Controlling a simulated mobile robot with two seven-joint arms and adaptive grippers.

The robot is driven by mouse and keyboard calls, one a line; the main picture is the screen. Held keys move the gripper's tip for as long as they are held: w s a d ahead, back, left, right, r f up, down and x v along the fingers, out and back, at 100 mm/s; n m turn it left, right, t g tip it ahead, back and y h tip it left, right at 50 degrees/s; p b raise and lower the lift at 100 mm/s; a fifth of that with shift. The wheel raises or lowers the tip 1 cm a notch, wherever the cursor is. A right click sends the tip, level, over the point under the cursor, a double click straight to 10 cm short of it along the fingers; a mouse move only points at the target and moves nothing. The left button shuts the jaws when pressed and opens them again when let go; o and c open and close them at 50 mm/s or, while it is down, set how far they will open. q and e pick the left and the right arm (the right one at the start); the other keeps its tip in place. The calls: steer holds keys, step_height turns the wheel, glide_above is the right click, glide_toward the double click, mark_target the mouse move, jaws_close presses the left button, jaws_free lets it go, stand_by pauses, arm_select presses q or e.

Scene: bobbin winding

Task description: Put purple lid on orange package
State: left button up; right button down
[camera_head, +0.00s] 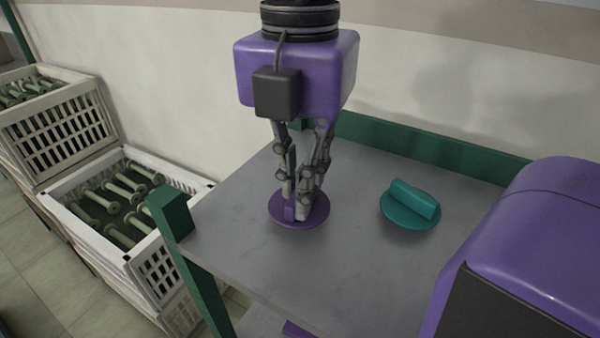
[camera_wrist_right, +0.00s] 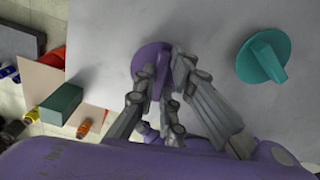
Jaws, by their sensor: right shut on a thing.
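The purple lid (camera_head: 286,221) is a round disc with an upright handle, at the middle of the grey table. It also shows in the wrist view (camera_wrist_right: 148,53). My right gripper (camera_head: 298,208) comes down from above with its fingers shut on the lid's handle. The lid lies flat at the tabletop; I cannot tell whether it is touching or just above it. The orange package cannot be made out in the head view. In the wrist view, a red-orange thing (camera_wrist_right: 54,58) beyond the table edge is partly hidden, and I cannot tell what it is. My left gripper is out of view.
A teal lid (camera_head: 410,212) with a raised handle lies to the right on the grey table (camera_head: 240,250). Green posts (camera_head: 172,212) and a green back rail (camera_head: 430,150) edge the table. White crates (camera_head: 62,205) with several green bobbins stand at the left.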

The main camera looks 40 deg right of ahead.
steer(key=shift+f, duration=0.1)
steer(key=shift+f, duration=0.1)
steer(key=c, duration=1.8)
jaws_free()
steer(key=r, duration=0.8)
steer(key=shift+w+a+b, duration=0.2)
steer(key=shift+w+b, duration=0.15)
steer(key=shift+b, duration=0.05)
